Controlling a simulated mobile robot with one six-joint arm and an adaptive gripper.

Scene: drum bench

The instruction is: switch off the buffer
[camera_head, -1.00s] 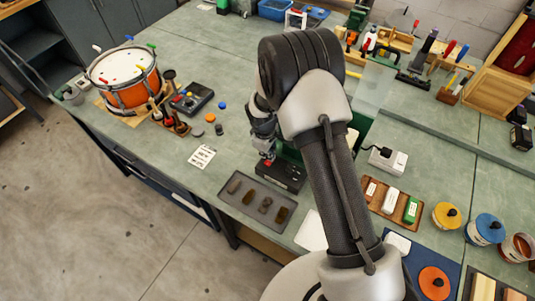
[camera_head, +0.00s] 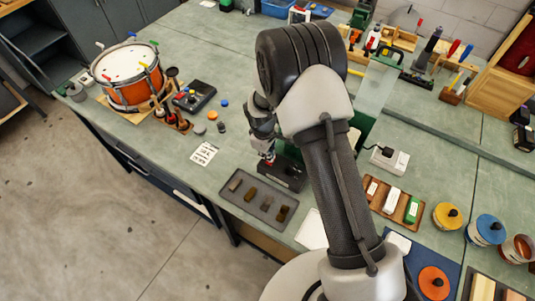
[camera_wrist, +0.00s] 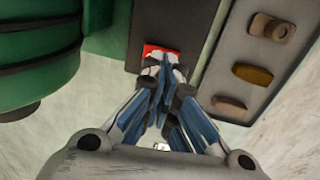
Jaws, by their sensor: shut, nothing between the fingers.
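The buffer's dark switch box (camera_head: 290,176) sits on the bench just behind the grey tray, and it also shows in the wrist view (camera_wrist: 143,25). Its red switch (camera_wrist: 152,49) shows at the fingertips in the wrist view. My gripper (camera_wrist: 162,68) is shut and empty, its tips over the near edge of the red switch; I cannot tell whether they touch it. In the head view my gripper (camera_head: 268,150) points down at the box's left end, partly hidden by my arm. The buffer's green body (camera_wrist: 40,45) fills the left of the wrist view.
A grey tray (camera_head: 240,200) with several small blocks lies in front of the box. A white printed card (camera_head: 204,153) lies to the left. An orange drum (camera_head: 130,92) stands further left. A wooden tray (camera_head: 400,207) with small boxes is right of my arm.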

